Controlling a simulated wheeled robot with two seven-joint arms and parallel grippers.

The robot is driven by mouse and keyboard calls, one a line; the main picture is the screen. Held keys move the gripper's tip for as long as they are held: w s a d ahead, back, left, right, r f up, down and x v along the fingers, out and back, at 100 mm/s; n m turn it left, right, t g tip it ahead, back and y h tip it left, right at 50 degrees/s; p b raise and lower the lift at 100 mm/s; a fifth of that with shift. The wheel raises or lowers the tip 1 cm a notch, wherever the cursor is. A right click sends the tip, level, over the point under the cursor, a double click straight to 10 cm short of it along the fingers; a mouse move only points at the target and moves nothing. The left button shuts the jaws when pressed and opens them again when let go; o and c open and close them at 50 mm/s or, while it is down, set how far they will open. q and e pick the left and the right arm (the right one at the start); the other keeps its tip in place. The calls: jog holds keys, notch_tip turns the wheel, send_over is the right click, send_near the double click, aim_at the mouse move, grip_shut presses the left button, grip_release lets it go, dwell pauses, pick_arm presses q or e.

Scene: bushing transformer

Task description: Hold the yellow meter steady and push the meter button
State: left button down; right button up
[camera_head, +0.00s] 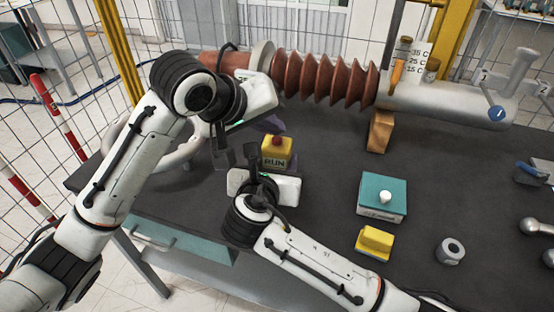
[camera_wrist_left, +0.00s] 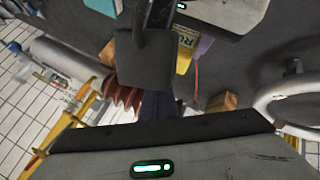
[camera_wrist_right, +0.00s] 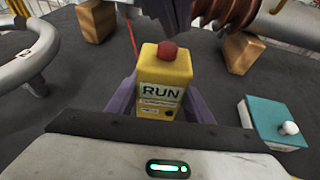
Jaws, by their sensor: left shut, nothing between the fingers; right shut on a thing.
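The yellow meter (camera_head: 277,152), a small box with a RUN label and a red button (camera_head: 277,140) on top, is upright near the middle of the table. In the right wrist view the meter (camera_wrist_right: 164,85) sits between the purple fingers of my right gripper (camera_wrist_right: 160,105), which is shut on it. The red button (camera_wrist_right: 167,50) is uncovered there. My left gripper (camera_head: 268,123) is shut and empty, just behind and above the meter. In the left wrist view its closed fingers (camera_wrist_left: 160,105) are apart from the meter (camera_wrist_left: 185,50), which is partly hidden.
A large red-brown ribbed bushing (camera_head: 325,80) lies behind, with a wooden block support (camera_head: 380,131). A teal box with a white knob (camera_head: 384,193), a yellow block (camera_head: 374,243) and a grey ring (camera_head: 450,251) stand right of the meter. Bare table lies between them.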

pick_arm(q)
notch_tip(320, 180, up, 6)
jog(key=shift+f, duration=0.2)
dwell(0.3)
pick_arm(e)
jog(key=o, duration=1.4)
jog(key=v, duration=1.2)
jog(key=shift+r, duration=0.1)
pick_arm(q)
jog(key=shift+s+f, duration=0.1)
pick_arm(e)
jog(key=shift+s, duration=0.1)
